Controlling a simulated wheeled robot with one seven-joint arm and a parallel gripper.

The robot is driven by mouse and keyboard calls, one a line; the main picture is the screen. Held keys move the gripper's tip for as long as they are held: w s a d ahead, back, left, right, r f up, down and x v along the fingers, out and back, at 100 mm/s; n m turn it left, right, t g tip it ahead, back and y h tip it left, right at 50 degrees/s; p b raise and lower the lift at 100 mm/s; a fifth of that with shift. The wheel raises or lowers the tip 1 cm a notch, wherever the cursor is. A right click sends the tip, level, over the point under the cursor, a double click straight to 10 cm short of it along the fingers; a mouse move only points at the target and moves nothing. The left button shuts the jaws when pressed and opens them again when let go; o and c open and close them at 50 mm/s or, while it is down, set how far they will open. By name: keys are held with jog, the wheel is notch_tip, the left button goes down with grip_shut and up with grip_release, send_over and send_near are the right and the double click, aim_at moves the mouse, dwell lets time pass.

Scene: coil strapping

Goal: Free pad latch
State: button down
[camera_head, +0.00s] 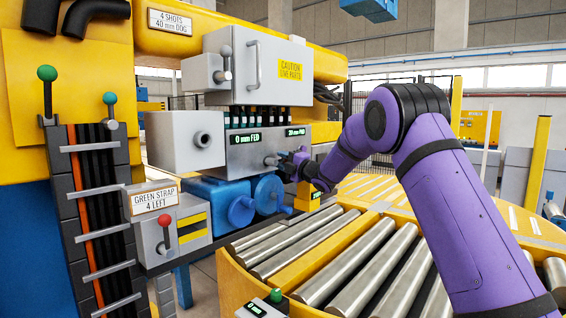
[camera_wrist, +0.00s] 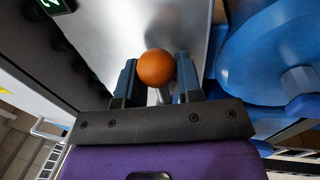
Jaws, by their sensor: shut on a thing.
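My gripper (camera_head: 288,166) is at the front of the grey metal panel (camera_head: 245,160) that carries the green "0 mm FED" readout. In the wrist view my gripper (camera_wrist: 160,80) has its two dark fingers closed around an orange ball knob (camera_wrist: 156,67) on a pale stem. The knob stands in front of the panel. In the head view the knob cannot be made out behind my fingers. No label naming the pad latch shows, so I cannot tell from the pictures alone whether this knob belongs to it.
A roller conveyor (camera_head: 345,262) lies below my arm. Red (camera_head: 164,220) and green (camera_head: 47,73) knobbed levers stand left.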

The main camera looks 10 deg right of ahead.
aim_at(268, 148)
jog(key=n, duration=0.1)
jog(key=r+n, duration=0.1)
jog(key=n, duration=0.1)
jog(key=n+g+y, duration=0.1)
jog(key=n, duration=0.1)
jog(key=shift+s+a+r, duration=0.1)
jog(key=shift+r, duration=0.2)
jog(key=n, duration=0.3)
jog(key=r+n+g, duration=0.1)
jog(key=shift+s+a+r+y, duration=0.1)
jog(key=shift+s+a+y, duration=0.1)
jog(key=shift+a+y, duration=0.1)
jog(key=n, duration=0.3)
jog(key=shift+s+a+r+g, duration=0.2)
jog(key=shift+a+r+g, duration=0.1)
jog(key=shift+r, duration=0.05)
jog(key=shift+s+a+r+n+g, duration=0.15)
jog(key=shift+s+a+n+g, duration=0.1)
jog(key=shift+n, duration=0.7)
jog(key=shift+s+a+r+n+g, duration=0.1)
jog(key=shift+a+n+g, duration=0.15)
jog(key=shift+n, duration=0.7)
jog(key=c, duration=0.8)
grip_release()
